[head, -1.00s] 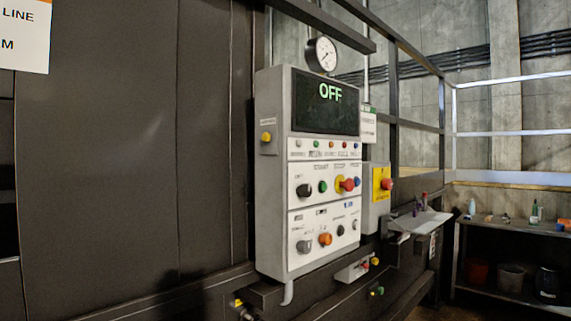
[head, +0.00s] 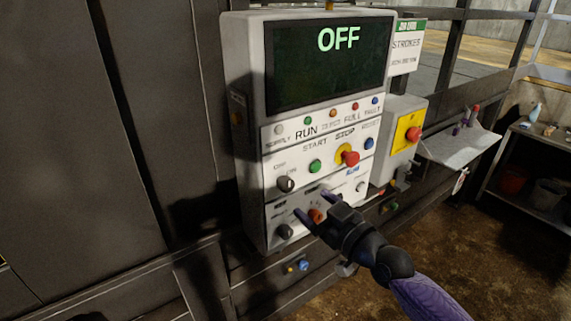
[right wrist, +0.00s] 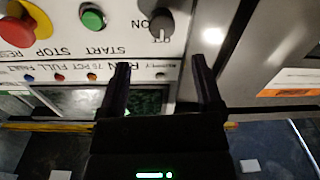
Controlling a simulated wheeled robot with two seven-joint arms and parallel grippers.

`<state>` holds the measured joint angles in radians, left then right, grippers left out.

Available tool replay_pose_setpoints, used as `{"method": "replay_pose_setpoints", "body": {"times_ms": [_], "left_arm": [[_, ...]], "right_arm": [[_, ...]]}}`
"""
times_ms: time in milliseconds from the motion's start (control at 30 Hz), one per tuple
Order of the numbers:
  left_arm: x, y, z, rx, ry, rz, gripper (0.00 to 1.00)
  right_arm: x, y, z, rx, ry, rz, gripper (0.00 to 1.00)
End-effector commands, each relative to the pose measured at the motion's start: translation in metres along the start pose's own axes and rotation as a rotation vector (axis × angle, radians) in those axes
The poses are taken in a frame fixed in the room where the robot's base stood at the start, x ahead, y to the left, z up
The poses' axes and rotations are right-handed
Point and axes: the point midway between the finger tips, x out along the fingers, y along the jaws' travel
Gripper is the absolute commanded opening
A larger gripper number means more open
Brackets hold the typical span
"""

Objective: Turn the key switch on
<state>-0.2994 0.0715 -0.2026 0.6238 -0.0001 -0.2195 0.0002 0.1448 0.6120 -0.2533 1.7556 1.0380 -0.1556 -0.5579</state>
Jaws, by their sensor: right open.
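The key switch (head: 285,184) is a dark round knob marked OFF and ON, at the left of the control panel (head: 245,130), beside the green start button (head: 315,166). It also shows upside down in the right wrist view (right wrist: 161,24), beyond the gap between my fingertips. The big display (head: 330,62) reads OFF. My right gripper (head: 311,203) is open and empty in front of the panel's lower part, to the right of and below the switch in the head view. I see no contact with the switch. My left gripper is out of view.
A red stop button (head: 351,158) on yellow and a blue reset button (head: 369,143) sit right of the start button. Another dark knob (head: 285,231) is below. A box with a red button (head: 413,134) stands to the right. A shelf (head: 542,135) is far right.

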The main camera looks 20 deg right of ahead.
Motion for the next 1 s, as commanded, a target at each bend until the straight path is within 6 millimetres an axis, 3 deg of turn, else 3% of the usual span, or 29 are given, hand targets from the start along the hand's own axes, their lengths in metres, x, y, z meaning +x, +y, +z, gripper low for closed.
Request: {"method": "replay_pose_setpoints", "body": {"times_ms": [100, 300, 467, 700, 1000], "left_arm": [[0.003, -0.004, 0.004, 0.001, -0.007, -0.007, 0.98], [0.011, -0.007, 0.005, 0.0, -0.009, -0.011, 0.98], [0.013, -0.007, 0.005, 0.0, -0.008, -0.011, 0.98], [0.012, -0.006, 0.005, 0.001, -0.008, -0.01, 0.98], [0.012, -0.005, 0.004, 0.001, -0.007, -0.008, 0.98]], "right_arm": [[0.032, 0.0, 0.001, 0.001, 0.003, 0.001, 0.84], [0.069, 0.0, 0.003, 0.002, 0.0, 0.001, 0.84], [0.08, 0.0, 0.003, 0.0, -0.001, 0.0, 0.84], [0.081, 0.0, 0.002, 0.0, -0.002, 0.001, 0.82], [0.08, 0.0, 0.002, 0.001, -0.002, 0.001, 0.19]]}}
